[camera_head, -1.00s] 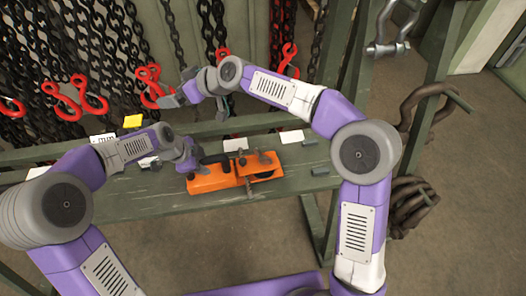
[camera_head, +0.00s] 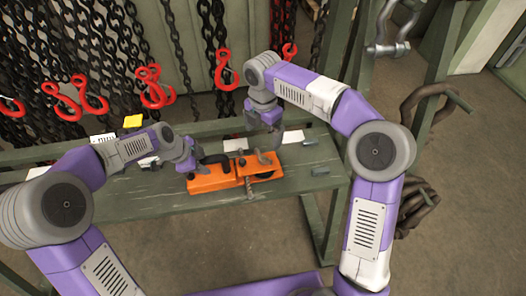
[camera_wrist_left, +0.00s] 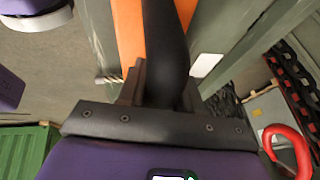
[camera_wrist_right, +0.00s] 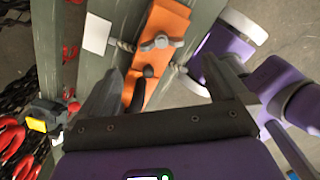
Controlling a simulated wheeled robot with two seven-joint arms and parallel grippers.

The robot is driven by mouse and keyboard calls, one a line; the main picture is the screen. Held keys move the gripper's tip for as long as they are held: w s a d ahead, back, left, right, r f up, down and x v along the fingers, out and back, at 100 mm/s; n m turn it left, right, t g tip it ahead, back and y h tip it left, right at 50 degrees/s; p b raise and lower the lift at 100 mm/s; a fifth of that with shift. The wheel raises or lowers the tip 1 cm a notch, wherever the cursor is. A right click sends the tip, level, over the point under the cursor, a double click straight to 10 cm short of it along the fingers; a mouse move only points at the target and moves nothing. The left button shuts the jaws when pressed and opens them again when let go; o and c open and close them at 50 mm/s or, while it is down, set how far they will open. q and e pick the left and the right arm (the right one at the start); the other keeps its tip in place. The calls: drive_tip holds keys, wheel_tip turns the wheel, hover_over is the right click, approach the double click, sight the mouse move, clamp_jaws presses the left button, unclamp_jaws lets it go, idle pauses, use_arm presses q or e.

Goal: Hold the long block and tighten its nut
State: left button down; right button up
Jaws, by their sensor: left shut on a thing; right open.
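An orange block assembly (camera_head: 225,180) lies on the green bench, with a black handle-like piece (camera_head: 214,158) at its left part. My left gripper (camera_head: 189,163) is shut on the black piece, which also passes between its fingers in the left wrist view (camera_wrist_left: 165,45). A grey wing nut (camera_wrist_right: 162,42) sits on top of the orange block in the right wrist view. My right gripper (camera_head: 266,125) is open above the right part of the assembly. In its wrist view, the fingers (camera_wrist_right: 165,88) are wide apart, with the nut beyond them.
The green bench (camera_head: 130,195) is mostly clear to the left. Black chains with red hooks (camera_head: 155,88) hang behind the bench. A yellow object (camera_head: 133,121) stands at the back left.

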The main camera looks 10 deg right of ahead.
sight(263, 158)
wheel_tip(263, 158, down, 10)
idle(0.4)
drive_tip(key=shift+r, duration=0.1)
drive_tip(key=c, duration=1)
